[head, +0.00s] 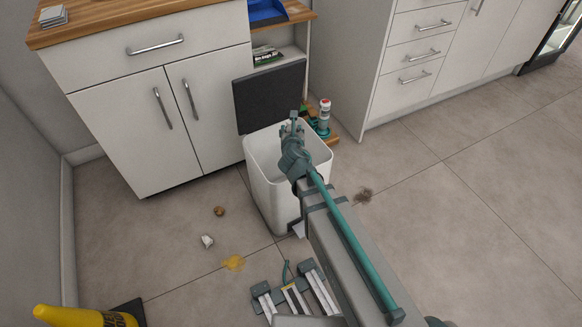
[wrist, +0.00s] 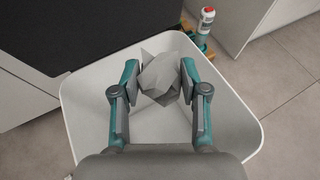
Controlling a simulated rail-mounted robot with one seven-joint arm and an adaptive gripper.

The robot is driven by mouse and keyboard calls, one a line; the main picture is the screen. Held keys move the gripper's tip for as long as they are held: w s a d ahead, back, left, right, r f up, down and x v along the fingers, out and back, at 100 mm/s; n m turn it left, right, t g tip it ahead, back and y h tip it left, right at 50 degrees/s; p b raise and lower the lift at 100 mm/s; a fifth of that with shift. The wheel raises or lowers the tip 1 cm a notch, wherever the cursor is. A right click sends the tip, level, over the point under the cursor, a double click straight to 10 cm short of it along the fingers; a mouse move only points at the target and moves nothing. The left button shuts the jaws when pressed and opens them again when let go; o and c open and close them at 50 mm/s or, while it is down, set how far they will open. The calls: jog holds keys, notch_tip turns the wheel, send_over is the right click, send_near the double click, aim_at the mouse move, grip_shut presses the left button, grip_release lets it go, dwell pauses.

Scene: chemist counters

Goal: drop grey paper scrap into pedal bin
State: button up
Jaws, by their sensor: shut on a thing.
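The grey paper scrap (wrist: 160,78) is a crumpled, faceted ball held between the two fingers of my gripper (wrist: 163,84) in the wrist view. In the head view my gripper (head: 291,128) is over the opening of the white pedal bin (head: 262,176), and the scrap is hard to make out there. The bin's dark lid (head: 270,95) stands open at the back. In the wrist view the bin's rim (wrist: 250,130) surrounds the gripper and scrap, and the inside below looks white. I cannot tell how far below the rim the scrap is.
A white bottle with a red cap (head: 324,112) stands behind the bin. White cabinets (head: 135,130) are at the left and drawers (head: 415,65) at the right. A yellow cone-like object (head: 80,316) is at lower left.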

jog(key=shift+f+b, duration=2.85)
jog(key=shift+b, duration=0.25)
jog(key=o, duration=0.7)
jog(key=shift+o, duration=0.2)
jog(key=shift+r, duration=0.1)
jog(key=shift+r, duration=5)
jog(key=shift+s, duration=0.1)
